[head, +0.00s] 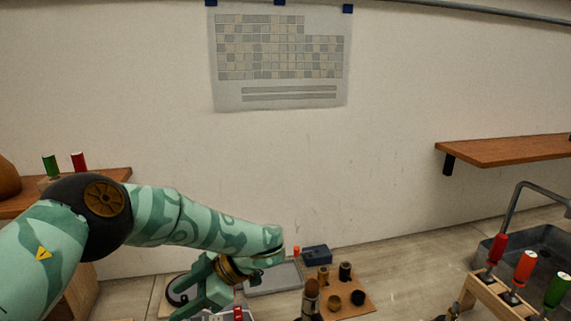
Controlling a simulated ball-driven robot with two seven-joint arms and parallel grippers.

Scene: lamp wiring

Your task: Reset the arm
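My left arm comes in from the left and reaches across the lower left of the head view. Its green gripper (207,292) points down over the bench, just left of a grey tray (274,278). The fingertips are low in the picture and partly hidden, so I cannot tell whether they are open or hold anything. A dark round part on a light wooden base (166,303) shows just left of the gripper. A small red part (238,313) shows at the bottom edge beside it. My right gripper is not in view.
A wooden rack (497,298) holds red, orange and green-handled tools, near a sink (545,248). Bench between board and rack is largely clear.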

